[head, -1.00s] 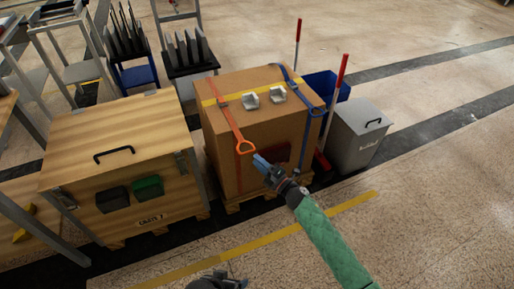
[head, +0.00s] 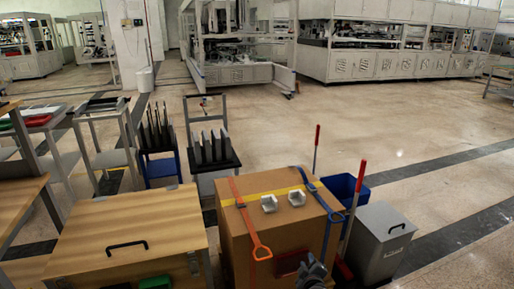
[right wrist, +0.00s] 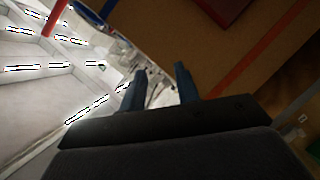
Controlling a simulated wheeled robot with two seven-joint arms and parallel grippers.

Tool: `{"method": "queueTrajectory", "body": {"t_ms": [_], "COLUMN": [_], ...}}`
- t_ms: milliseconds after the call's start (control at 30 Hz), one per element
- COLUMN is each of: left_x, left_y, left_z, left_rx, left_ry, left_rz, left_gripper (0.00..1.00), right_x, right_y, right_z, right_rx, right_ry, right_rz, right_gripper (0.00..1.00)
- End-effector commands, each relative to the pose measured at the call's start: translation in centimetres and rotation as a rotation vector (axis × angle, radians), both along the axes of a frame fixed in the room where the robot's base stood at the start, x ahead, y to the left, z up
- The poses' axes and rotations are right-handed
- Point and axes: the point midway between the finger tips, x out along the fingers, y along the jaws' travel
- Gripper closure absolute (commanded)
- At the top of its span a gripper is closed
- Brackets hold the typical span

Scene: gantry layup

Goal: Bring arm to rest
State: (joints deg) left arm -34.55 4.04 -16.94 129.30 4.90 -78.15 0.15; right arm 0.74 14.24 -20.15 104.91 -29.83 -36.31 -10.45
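My right gripper (head: 313,265) shows at the bottom edge of the head view, in front of the strapped cardboard box (head: 275,238). In the right wrist view its two dark blue fingers (right wrist: 161,82) stand apart with nothing between them. The box (right wrist: 225,55) fills the upper right of that view, and I see no contact with it. Most of my right arm is out of the head view. My left gripper is not in view.
An orange strap (head: 249,222) and a blue strap (head: 328,208) hang over the box. A grey bin (head: 375,248), a blue bin (head: 342,187) and red-topped poles (head: 355,205) stand to its right. A wooden crate (head: 160,225) stands left. The floor behind is open.

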Motion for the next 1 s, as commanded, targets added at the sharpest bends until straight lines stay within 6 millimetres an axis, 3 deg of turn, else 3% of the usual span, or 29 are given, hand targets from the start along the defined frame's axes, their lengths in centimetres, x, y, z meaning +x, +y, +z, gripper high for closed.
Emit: {"method": "queueTrajectory", "body": {"t_ms": [167,267,600,1000], "left_x": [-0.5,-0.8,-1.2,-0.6], "left_y": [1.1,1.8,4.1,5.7], "left_z": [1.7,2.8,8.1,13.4], "left_rx": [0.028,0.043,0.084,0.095], "left_ry": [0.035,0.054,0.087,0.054], "left_rz": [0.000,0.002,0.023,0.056], "left_gripper": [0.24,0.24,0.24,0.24], "right_x": [-3.5,-6.8,-22.3,-35.6], "right_y": [-0.9,-0.8,1.9,3.8], "right_z": [1.5,1.8,3.8,6.8], "right_rx": [0.188,0.288,0.542,0.686], "right_ry": [0.184,0.309,0.742,0.933], "right_rz": [-0.170,-0.251,-0.391,-0.395], "right_gripper": [0.68,0.68,0.68,0.68]}}
